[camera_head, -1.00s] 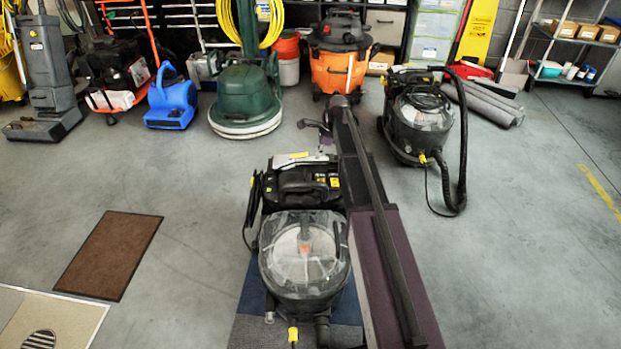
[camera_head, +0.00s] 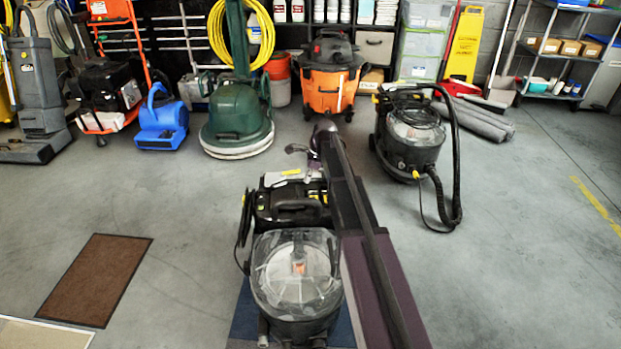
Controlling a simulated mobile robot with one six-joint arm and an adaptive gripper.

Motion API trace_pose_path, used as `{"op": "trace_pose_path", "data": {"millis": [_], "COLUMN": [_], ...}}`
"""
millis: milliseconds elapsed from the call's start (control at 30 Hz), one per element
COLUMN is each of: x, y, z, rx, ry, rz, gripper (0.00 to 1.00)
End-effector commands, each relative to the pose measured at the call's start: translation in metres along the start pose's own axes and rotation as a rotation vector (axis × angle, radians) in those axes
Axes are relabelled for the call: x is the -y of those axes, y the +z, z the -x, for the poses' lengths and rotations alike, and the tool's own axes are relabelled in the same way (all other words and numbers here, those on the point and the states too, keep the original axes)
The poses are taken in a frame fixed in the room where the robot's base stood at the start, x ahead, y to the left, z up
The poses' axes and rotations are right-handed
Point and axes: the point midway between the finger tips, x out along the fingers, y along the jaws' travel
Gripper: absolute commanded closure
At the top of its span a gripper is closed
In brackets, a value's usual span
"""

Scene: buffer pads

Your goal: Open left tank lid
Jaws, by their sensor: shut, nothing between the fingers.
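The left tank is a black machine (camera_head: 291,207) close in front of me, with a round clear lid (camera_head: 295,272) on its near end. The lid looks closed and lies flat on the tank. A second black machine (camera_head: 411,150) with a clear-topped tank and a hose stands farther back to the right. My arm runs from the lower right past the left machine. My gripper (camera_head: 294,150) is small at the arm's far end, beyond the left machine and apart from the lid. It is shut and empty; its fingertips are hard to make out.
A brown mat (camera_head: 97,279) lies on the floor at left. A blue blower (camera_head: 161,120), a green floor machine (camera_head: 236,120) and an orange vacuum (camera_head: 330,82) stand along the back. Rolled grey mats (camera_head: 474,118) lie at back right. Open floor lies on both sides.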

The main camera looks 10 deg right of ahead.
Motion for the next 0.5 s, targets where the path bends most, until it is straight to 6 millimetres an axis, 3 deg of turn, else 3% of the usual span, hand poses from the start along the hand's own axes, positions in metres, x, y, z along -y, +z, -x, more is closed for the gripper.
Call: {"op": "trace_pose_path", "data": {"millis": [500], "x": [0.000], "y": [-0.001], "z": [-0.046], "rx": [0.000], "ry": [0.000], "rz": [0.001], "gripper": [1.00]}}
